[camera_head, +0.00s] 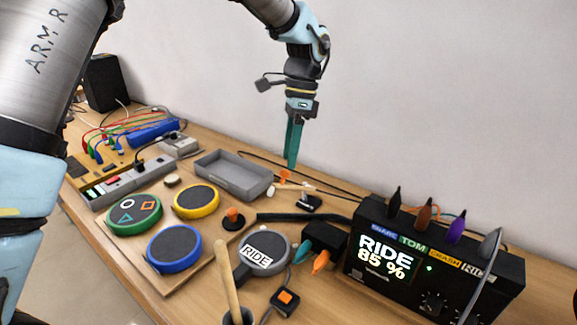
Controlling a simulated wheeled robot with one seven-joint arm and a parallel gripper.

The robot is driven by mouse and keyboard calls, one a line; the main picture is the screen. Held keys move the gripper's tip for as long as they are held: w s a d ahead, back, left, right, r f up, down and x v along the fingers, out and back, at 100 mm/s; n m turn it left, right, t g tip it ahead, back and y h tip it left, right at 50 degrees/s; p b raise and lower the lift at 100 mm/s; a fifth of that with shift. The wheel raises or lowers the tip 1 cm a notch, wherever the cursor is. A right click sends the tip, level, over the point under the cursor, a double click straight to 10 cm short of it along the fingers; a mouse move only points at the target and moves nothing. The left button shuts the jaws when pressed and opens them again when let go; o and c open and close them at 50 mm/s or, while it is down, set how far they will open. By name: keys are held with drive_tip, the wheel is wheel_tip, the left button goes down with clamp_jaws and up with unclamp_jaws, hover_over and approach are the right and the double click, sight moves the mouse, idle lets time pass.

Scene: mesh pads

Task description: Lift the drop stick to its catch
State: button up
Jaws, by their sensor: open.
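My gripper (292,165) has teal fingers pointing down, seen nearly edge-on, open with nothing visible between them. It hangs above the back of the table. Below its tips lies a short pale stick (295,187) with orange parts, beside a small black block (309,202). A longer wooden stick (228,278) stands tilted in a dark cup (238,317) at the front. I cannot tell for certain which is the drop stick, and no catch is clearly recognisable.
A grey tray (232,178) lies left of my gripper. Green (134,214), yellow (196,202), blue (174,249) and RIDE (262,256) pads are in front. A black display box (430,260) with cables stands at right. A power strip (128,184) is at left.

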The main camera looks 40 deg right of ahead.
drive_tip(key=b+v, duration=0.1)
drive_tip(key=v, duration=0.6)
drive_tip(key=shift+r, duration=0.2)
drive_tip(key=shift+w, duration=0.1)
drive_tip(key=w+a+f+n+h, duration=0.15)
drive_tip(key=w+a+n, duration=0.25)
drive_tip(key=a, duration=0.4)
drive_tip(key=w+a+f+n, duration=0.2)
drive_tip(key=w+a+n, duration=0.15)
drive_tip(key=a, duration=0.45)
drive_tip(key=w+a+f+n+h, duration=0.1)
drive_tip(key=w+a+f+n, duration=0.1)
drive_tip(key=w+a+n, duration=0.45)
drive_tip(key=s+a+f+n, duration=0.1)
drive_tip(key=s+a+n, duration=0.1)
drive_tip(key=a, duration=0.6)
drive_tip(key=s+a+f+n+t, duration=0.1)
drive_tip(key=a+n, duration=0.3)
drive_tip(key=a, duration=0.4)
drive_tip(key=s+a+f+n+t, duration=0.1)
drive_tip(key=s+a+f+n, duration=0.1)
drive_tip(key=a, duration=0.6)
drive_tip(key=shift+s+f+n, duration=0.35)
drive_tip(key=shift+s+n, duration=0.15)
drive_tip(key=shift+s, duration=0.4)
